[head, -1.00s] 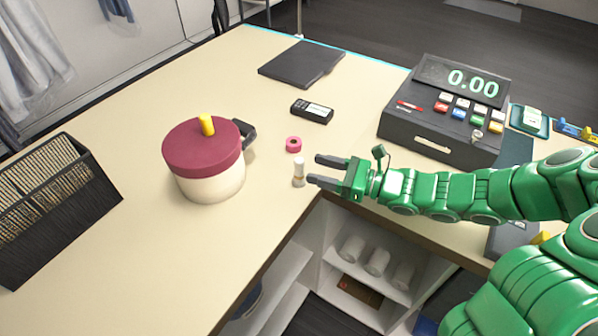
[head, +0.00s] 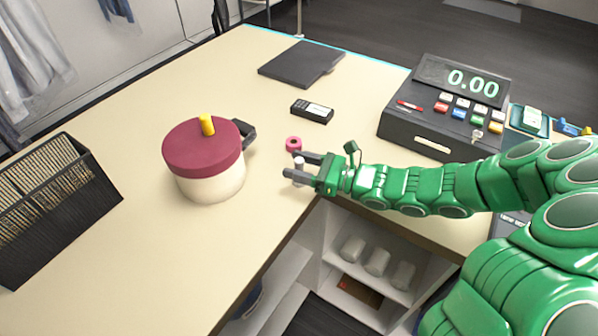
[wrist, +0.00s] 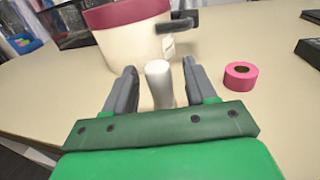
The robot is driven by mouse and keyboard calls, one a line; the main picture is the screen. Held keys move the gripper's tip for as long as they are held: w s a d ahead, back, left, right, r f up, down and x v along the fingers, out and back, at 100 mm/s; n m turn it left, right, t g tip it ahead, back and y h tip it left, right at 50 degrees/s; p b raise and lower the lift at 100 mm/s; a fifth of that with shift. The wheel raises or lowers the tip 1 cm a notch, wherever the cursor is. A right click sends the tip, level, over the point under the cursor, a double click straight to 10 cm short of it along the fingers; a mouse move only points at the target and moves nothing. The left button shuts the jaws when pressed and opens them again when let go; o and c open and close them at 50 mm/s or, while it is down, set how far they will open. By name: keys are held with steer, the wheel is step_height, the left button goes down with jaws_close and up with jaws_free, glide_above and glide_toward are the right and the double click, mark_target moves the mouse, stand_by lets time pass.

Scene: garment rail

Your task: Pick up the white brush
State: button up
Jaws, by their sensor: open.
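The white brush (head: 299,165) stands upright on the counter, a small pale cylinder near the inner corner edge. In the wrist view the white brush (wrist: 160,84) stands between the two dark fingers, with a gap visible on each side. My gripper (head: 293,165) is open around it, pointing left in the head view. In the wrist view my gripper (wrist: 160,80) has its fingers apart. The lower part of the brush is partly hidden by the fingers and the gripper body.
A pink tape roll (head: 293,144) lies just behind the gripper. A cream pot with maroon lid (head: 205,165) stands to the left. A black handheld device (head: 312,111), a cash register (head: 445,105) and a black wire basket (head: 50,210) are also on the counter (head: 150,260).

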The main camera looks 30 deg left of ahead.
steer(key=shift+x, duration=0.9)
jaws_close()
